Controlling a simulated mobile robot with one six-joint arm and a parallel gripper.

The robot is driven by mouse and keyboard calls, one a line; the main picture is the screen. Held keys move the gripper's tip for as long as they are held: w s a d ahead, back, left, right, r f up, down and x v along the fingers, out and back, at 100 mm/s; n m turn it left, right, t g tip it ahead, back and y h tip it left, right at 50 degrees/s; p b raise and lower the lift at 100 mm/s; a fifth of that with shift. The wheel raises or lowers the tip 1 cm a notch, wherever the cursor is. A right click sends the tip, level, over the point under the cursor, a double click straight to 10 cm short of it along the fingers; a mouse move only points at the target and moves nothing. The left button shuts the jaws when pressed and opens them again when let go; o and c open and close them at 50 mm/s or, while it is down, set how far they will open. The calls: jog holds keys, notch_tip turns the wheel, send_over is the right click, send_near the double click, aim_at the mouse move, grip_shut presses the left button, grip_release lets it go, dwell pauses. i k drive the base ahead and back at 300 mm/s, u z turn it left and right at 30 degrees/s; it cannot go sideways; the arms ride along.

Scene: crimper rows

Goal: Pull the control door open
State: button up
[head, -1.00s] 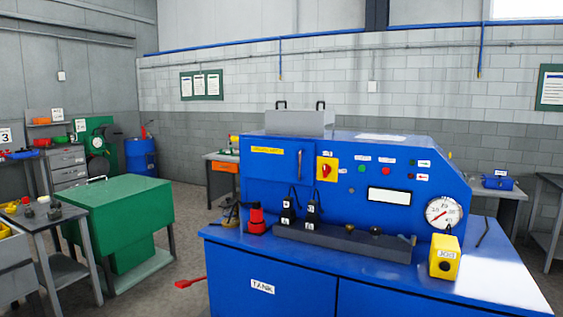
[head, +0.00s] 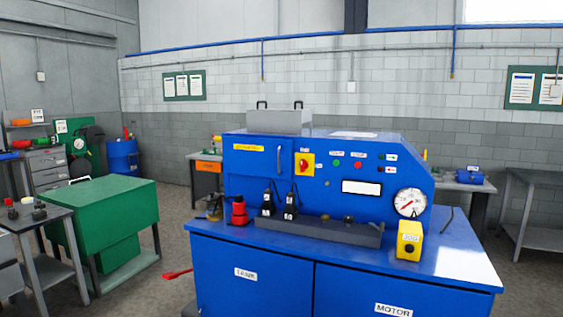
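The blue machine (head: 400,168) stands in the middle of the head view on a blue cabinet. At the left of its front face is a panel with a yellow label strip (head: 248,147) and a vertical handle (head: 279,159) at its right side; this looks like the control door (head: 252,168), and it appears shut. A yellow switch plate with a red knob (head: 304,164) is just right of the handle. The label's lettering is too small to read. My gripper is not in view.
A grey tray (head: 318,233), black connectors (head: 290,203), a red bottle-shaped item (head: 239,212) and a yellow box (head: 409,240) sit on the cabinet top. A green cabinet (head: 100,215) stands left. A red handle (head: 177,274) juts out low at left. Floor shows between them.

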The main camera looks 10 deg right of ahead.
aim_at(251, 156)
jog(key=k, duration=1)
jog(key=u, duration=0.3)
jog(key=i, duration=0.55)
jog(key=u, duration=0.55)
jog(key=i, duration=0.95)
